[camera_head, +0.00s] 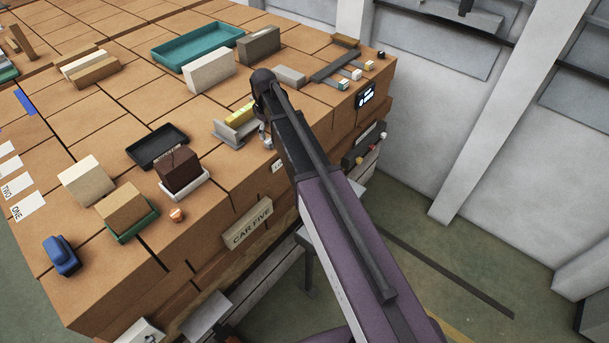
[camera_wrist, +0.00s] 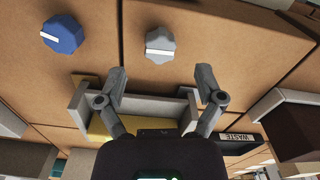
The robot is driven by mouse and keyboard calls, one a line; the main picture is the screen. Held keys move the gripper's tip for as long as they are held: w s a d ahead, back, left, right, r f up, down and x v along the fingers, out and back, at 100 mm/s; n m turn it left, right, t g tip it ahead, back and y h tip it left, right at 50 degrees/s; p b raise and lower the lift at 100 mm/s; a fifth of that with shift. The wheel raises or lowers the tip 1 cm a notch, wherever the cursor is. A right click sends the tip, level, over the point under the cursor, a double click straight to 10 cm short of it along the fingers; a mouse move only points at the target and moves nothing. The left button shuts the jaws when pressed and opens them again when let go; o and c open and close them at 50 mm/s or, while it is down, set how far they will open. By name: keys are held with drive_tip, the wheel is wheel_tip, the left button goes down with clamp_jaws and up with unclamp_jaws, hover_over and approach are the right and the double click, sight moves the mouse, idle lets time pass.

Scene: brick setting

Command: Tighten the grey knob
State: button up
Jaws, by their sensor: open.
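The grey knob (camera_wrist: 160,45) shows near the top middle of the wrist view, a faceted dial with a pale pointer line on a brown brick face. My gripper (camera_wrist: 160,82) is open, with its two fingertips spread wide. In the picture the knob lies above the gap between the fingertips, apart from both. Nothing is held. In the head view my gripper (camera_head: 264,136) is mostly hidden behind my arm, at the front edge of the brick stack. I cannot make out the grey knob there.
A blue knob (camera_wrist: 62,34) is left of the grey one. A yellow block (camera_wrist: 107,125) in a grey holder (camera_wrist: 176,108) lies close behind the fingers. A black WASTE label (camera_wrist: 238,138) is to the right. A teal tray (camera_head: 196,48) stands at the back.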

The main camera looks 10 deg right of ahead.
sight(270, 141)
drive_tip(key=shift+r+p, duration=4.5)
drive_tip(key=shift+r, duration=0.35)
drive_tip(key=s+d+f+m+b, duration=0.3)
drive_tip(key=s+f+b, duration=0.4)
drive_tip(key=s, duration=0.2)
drive_tip(key=s+d+f+m+b, duration=0.4)
drive_tip(key=s+f+b, duration=0.4)
drive_tip(key=s, duration=0.2)
drive_tip(key=shift+d+f+m, duration=0.15)
drive_tip(key=shift+d+m, duration=0.1)
drive_tip(key=shift+m, duration=0.05)
drive_tip(key=shift+s, duration=0.1)
drive_tip(key=s+d+f+m+b, duration=0.1)
drive_tip(key=s+f+m+b, duration=0.1)
drive_tip(key=s+f+b, duration=0.2)
drive_tip(key=shift+s+d, duration=0.25)
drive_tip(key=shift+s, duration=0.5)
